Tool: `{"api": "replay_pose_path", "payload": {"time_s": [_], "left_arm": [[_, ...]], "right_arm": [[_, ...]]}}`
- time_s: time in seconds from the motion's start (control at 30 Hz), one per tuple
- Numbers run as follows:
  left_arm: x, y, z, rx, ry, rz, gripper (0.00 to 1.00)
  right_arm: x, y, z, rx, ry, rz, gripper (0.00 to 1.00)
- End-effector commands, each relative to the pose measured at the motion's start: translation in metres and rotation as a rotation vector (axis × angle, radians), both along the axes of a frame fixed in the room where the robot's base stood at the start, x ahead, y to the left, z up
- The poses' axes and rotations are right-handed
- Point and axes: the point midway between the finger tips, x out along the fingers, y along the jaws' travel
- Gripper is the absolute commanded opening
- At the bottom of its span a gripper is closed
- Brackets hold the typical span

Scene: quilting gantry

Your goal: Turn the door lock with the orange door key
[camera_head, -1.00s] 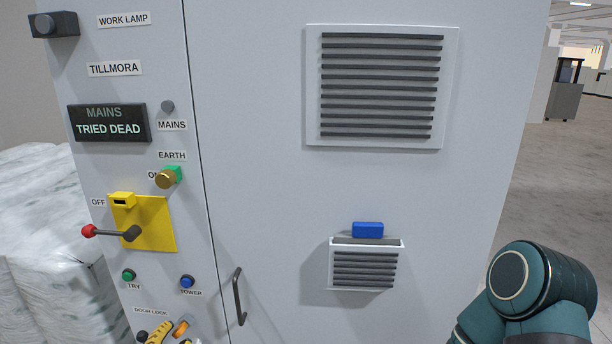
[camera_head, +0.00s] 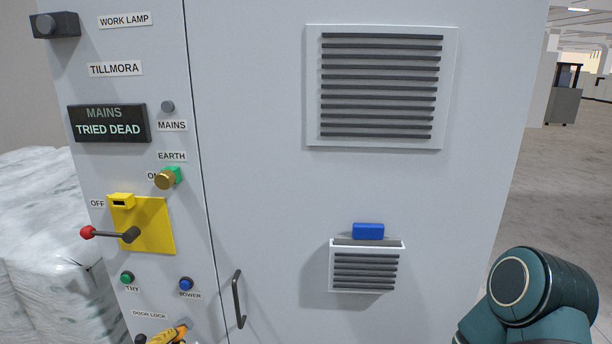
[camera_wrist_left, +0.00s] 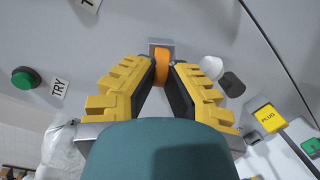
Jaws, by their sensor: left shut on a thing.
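The orange door key (camera_wrist_left: 161,62) stands out from the grey door lock (camera_wrist_left: 161,43) in the left wrist view. My left gripper (camera_wrist_left: 162,76) has its dark pads on either side of the key and is shut on it. In the head view the yellow fingers of my left gripper (camera_head: 168,335) show at the bottom edge, with the orange key (camera_head: 183,325) at their tips, below the DOOR LOCK label. The lock body is mostly hidden there. My right gripper is out of view.
The yellow switch plate (camera_head: 153,224) with its red-tipped lever, the green TRY button (camera_head: 127,278) and the blue TOWER button (camera_head: 186,284) sit above the lock. A door handle (camera_head: 239,299) is to its right. A white-wrapped stack (camera_head: 45,245) stands left.

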Motion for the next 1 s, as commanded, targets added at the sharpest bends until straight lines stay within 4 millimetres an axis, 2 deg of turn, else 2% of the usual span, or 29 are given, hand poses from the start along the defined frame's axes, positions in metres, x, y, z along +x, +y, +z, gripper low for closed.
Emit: {"api": "replay_pose_path", "payload": {"time_s": [0.13,0.5,0.8,0.93,0.97,1.0], "left_arm": [[0.001,0.000,0.000,0.087,-0.019,-0.005,0.00],[0.001,0.000,0.001,0.118,-0.026,-0.007,0.00],[0.001,0.000,0.000,0.369,-0.071,-0.024,0.00],[0.001,0.000,0.001,0.415,-0.081,-0.026,0.00],[0.001,0.000,0.001,0.413,-0.080,-0.026,0.24],[0.001,0.000,0.001,0.412,-0.079,-0.026,0.38]], "right_arm": [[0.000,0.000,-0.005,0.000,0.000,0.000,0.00],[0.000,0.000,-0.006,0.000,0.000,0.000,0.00],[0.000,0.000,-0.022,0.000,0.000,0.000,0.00],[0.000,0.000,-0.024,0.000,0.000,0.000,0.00],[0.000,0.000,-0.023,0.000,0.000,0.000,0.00],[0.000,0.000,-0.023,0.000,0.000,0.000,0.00]]}}
